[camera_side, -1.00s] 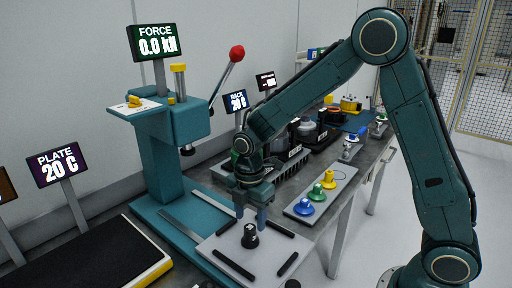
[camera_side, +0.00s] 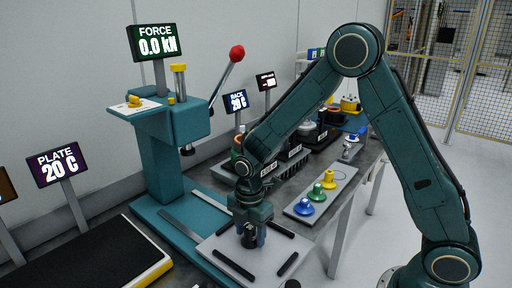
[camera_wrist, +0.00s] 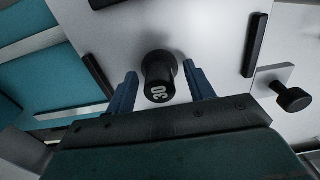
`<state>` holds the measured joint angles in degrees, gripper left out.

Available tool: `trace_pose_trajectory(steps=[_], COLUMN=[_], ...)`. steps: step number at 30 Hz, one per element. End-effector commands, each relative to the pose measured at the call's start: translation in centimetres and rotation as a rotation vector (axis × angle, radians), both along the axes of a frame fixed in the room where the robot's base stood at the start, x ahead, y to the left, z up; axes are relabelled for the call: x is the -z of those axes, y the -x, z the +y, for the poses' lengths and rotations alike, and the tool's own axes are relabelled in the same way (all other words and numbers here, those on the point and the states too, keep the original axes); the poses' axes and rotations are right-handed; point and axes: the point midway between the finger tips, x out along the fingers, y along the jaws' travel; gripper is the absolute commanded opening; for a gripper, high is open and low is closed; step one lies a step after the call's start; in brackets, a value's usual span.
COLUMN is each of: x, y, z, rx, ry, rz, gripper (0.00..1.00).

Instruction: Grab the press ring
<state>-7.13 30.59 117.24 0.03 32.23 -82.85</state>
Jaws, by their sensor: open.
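A black stepped round piece (camera_wrist: 159,78) with a flared base and "30" on its top stands upright on a light plate (camera_wrist: 215,40). I take it for the press ring, though no hole shows from these angles. My gripper (camera_side: 250,238) is lowered over it with the fingers pointing down. In the wrist view my gripper (camera_wrist: 160,72) has its two blue fingers open, one on each side of the black piece, with a gap visible on both sides. In the side view the black piece (camera_side: 249,241) is partly hidden between the fingers.
Black bars (camera_side: 233,264) lie on the plate around the piece. Another black knob (camera_wrist: 292,98) sits on a small light block nearby. The teal press (camera_side: 165,170) stands at left. A tray to the right holds blue (camera_side: 303,208), green (camera_side: 317,193) and yellow (camera_side: 328,179) pieces.

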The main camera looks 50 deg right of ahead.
Motion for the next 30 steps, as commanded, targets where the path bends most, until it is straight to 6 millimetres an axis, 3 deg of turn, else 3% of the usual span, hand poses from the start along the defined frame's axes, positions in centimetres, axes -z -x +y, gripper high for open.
trace_pose_trajectory(steps=[4, 12, 23, 30], x=[0.0, 0.0, -0.3, -2.1], y=[0.0, 0.0, -0.1, -0.1], z=[0.0, 0.0, 0.0, 0.0], rx=[0.0, 0.0, 0.0, 0.0], ry=[0.0, 0.0, 0.0, -0.001], rz=[0.0, 0.0, -0.002, -0.004], gripper=[0.49, 0.0, 0.0, 0.0])
